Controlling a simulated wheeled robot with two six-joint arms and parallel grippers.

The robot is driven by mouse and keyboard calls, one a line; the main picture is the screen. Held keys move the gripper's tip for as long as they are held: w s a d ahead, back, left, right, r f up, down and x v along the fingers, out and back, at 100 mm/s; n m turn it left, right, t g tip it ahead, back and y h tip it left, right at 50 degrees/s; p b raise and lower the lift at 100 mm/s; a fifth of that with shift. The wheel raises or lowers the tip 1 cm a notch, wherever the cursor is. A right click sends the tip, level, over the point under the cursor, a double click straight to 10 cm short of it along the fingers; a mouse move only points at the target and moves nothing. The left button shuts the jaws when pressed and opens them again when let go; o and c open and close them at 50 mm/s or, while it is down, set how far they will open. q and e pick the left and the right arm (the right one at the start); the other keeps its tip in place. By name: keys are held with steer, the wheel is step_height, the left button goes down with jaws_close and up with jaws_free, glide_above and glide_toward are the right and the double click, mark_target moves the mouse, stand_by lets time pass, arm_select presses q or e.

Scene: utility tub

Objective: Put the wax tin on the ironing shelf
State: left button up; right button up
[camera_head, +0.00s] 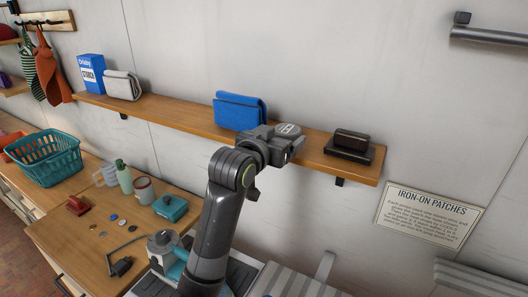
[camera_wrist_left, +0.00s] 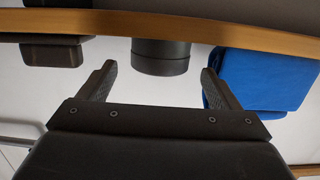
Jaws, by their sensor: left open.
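The wax tin (camera_head: 289,129) is a round dark grey tin with a pale mark on its lid. It appears to stand on the wooden ironing shelf (camera_head: 174,119), between a blue folded cloth and a dark block. My left gripper (camera_head: 286,143) is at the tin, partly hiding it and the shelf below. In the left wrist view, which is upside down, the tin (camera_wrist_left: 160,57) lies between the tips of the open fingers (camera_wrist_left: 158,70), with a gap on each side. The shelf edge (camera_wrist_left: 160,21) crosses the top there. My right gripper is not in view.
A blue folded cloth (camera_head: 240,111) and a dark brown and black block (camera_head: 349,146) flank the tin. A blue box (camera_head: 91,73) and grey cloth (camera_head: 122,86) stand at the shelf's left. Below, the worktop (camera_head: 82,235) holds a teal basket (camera_head: 46,158) and small items.

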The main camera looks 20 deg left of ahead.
arm_select(q)
steer(key=b+v, duration=0.2)
steer(key=v, duration=0.6)
steer(key=shift+s+b, duration=0.3)
steer(key=shift+s, duration=0.1)
steer(key=shift+a+f, duration=0.1)
